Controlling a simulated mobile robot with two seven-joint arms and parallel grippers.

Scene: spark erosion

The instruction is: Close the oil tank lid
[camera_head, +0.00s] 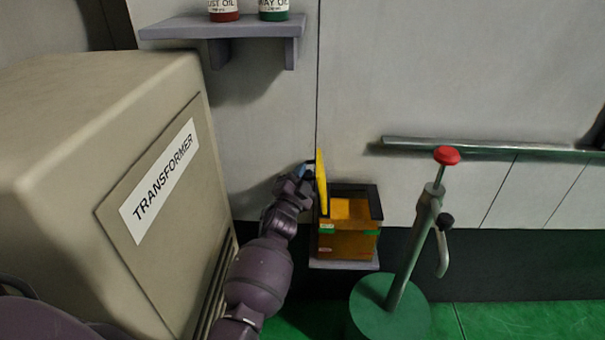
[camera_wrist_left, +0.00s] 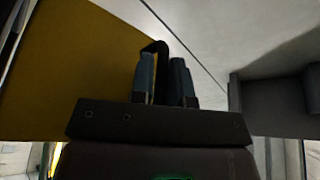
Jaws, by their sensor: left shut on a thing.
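The oil tank (camera_head: 347,245) is an orange-brown box with a dark rim, standing low against the wall in the head view. Its yellow lid (camera_head: 321,184) stands open, about upright at the tank's left side. The lid also fills the left of the left wrist view (camera_wrist_left: 60,70). My left gripper (camera_head: 303,172) is at the lid's left face, near its upper part. In the left wrist view its two blue-grey fingers (camera_wrist_left: 166,78) are shut on a dark curved lid handle (camera_wrist_left: 159,48), partly hidden between them. My right gripper is not in view.
A beige transformer cabinet (camera_head: 80,150) stands close on the left. A green stand with a red knob (camera_head: 447,155) rises in front and right of the tank. A wall shelf (camera_head: 220,27) with two oil cans is above. A rail (camera_head: 480,147) runs along the right wall.

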